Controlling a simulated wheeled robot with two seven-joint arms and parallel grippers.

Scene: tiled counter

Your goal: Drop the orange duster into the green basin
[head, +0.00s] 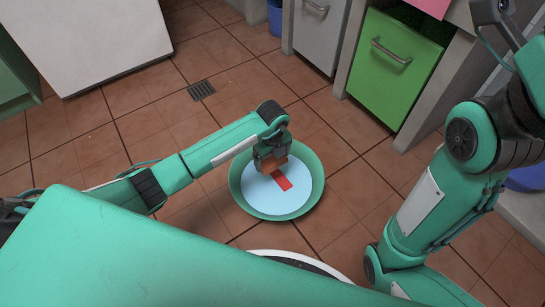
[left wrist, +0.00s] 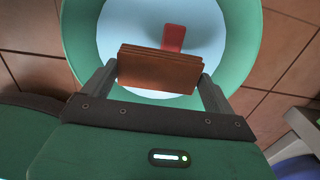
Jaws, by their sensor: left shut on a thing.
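My left gripper (head: 271,162) hangs over the green basin (head: 239,196), which stands on the tiled floor. It is shut on the orange duster (left wrist: 160,68), a brownish-orange block held across between its two fingers in the left wrist view. The basin's green wall also shows there (left wrist: 78,40), around a light blue floor (head: 262,195). A red piece (head: 283,181) shows against that blue floor, just beyond the duster; it also shows in the left wrist view (left wrist: 173,38). I cannot tell what it is. My right arm is at the right; its gripper is not seen.
A green drawer front (head: 393,68) and a grey one (head: 320,32) stand at the upper right. A white cabinet (head: 90,40) is at the upper left. A floor drain (head: 201,90) lies in the tiles. A blue bin (head: 275,17) is at the top. The floor around the basin looks clear.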

